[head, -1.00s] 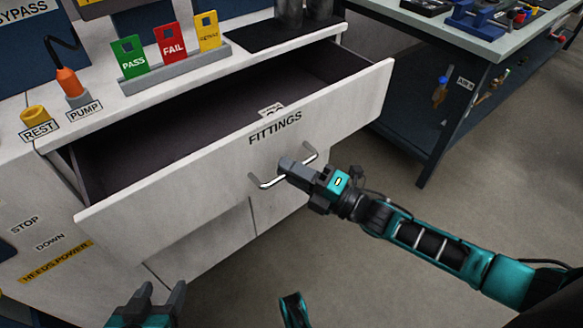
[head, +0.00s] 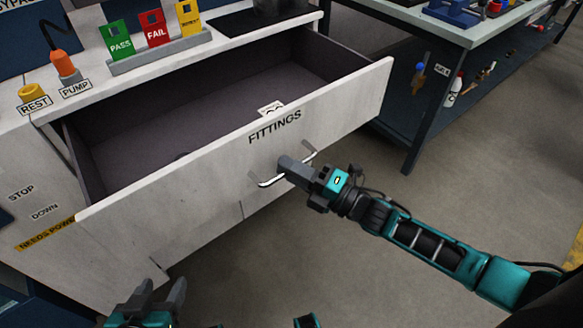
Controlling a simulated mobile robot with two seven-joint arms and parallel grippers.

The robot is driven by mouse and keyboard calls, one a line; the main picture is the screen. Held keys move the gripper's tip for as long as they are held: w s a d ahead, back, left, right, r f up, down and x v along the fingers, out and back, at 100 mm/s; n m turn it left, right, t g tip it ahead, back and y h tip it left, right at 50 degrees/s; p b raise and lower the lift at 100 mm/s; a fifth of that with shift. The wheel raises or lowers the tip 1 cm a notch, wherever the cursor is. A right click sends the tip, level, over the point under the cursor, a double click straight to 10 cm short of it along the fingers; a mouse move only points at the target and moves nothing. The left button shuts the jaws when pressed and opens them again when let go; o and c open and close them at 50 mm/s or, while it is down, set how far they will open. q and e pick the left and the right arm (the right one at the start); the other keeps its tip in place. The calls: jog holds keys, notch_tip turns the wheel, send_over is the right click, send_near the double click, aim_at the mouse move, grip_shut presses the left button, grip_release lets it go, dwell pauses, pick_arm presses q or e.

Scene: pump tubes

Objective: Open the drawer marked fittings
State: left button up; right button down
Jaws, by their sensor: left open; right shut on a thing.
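The fittings drawer (head: 345,110) is pulled well out of the white cabinet, with its dark inside showing. Its front bears the word FITTINGS and a metal bar handle (head: 268,182). My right gripper (head: 286,166) is shut on the middle of this handle. A small white labelled item (head: 270,108) shows just behind the drawer front, partly hidden by it. My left gripper (head: 160,298) is open and empty at the bottom left, low in front of the cabinet and apart from the drawer.
On the cabinet top stand the PASS, FAIL and yellow cards in a grey holder (head: 160,54), an orange pump plug (head: 64,64) and a yellow REST ring (head: 32,92). A workbench (head: 440,25) stands at the right.

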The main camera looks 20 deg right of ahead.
jog(key=c, duration=1.2)
grip_release()
jog(key=shift+o, duration=0.2)
jog(key=p+v, duration=0.1)
jog(key=v, duration=1.2)
jog(key=shift+w+a+f, duration=0.1)
